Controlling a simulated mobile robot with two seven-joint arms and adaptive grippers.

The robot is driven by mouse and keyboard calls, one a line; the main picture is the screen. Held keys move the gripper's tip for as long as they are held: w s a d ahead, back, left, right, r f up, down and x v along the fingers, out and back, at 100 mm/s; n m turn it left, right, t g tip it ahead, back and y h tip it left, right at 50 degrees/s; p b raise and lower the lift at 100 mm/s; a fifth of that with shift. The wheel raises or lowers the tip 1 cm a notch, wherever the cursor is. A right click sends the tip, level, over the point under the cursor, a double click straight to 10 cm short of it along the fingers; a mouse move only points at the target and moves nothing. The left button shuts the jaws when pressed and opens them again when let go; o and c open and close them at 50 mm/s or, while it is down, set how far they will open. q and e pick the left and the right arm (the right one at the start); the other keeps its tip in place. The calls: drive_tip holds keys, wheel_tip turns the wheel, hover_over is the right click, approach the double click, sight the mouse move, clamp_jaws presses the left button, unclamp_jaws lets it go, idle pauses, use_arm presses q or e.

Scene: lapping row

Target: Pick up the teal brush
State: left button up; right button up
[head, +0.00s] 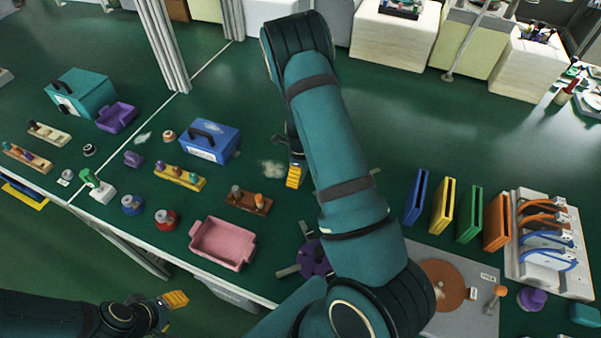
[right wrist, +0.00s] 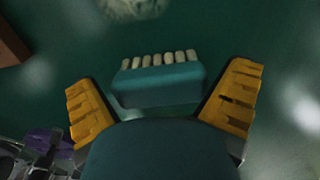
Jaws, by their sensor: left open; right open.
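The teal brush (right wrist: 160,82) shows in the right wrist view as a teal block with a row of several pale bristle tufts on its far side. It lies between the two yellow fingers of my right gripper (right wrist: 163,92). The fingers are spread, with a gap on each side of the brush. In the head view my right gripper (head: 295,174) is low over the green bench, and the brush cannot be made out there behind the hand and arm. My left gripper (head: 174,299) is open and empty at the lower left, in front of the bench edge.
A brown peg block (head: 248,201), a blue box (head: 210,143) and a pink tray (head: 222,243) lie left of my right gripper. A pale smear (head: 271,168) is beside it. Upright coloured plates (head: 443,206) stand to the right. The bench beyond is largely clear.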

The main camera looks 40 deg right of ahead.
drive_tip(key=shift+f, duration=0.15)
drive_tip(key=c, duration=0.9)
drive_tip(key=shift+c, duration=0.2)
drive_tip(key=shift+r, duration=0.4)
drive_tip(key=shift+c, duration=0.7)
wheel_tip(320, 180, up, 9)
drive_tip(key=shift+r+p, duration=0.15)
drive_tip(key=shift+p, duration=0.95)
drive_tip(key=o, duration=0.7)
drive_tip(key=c, duration=0.7)
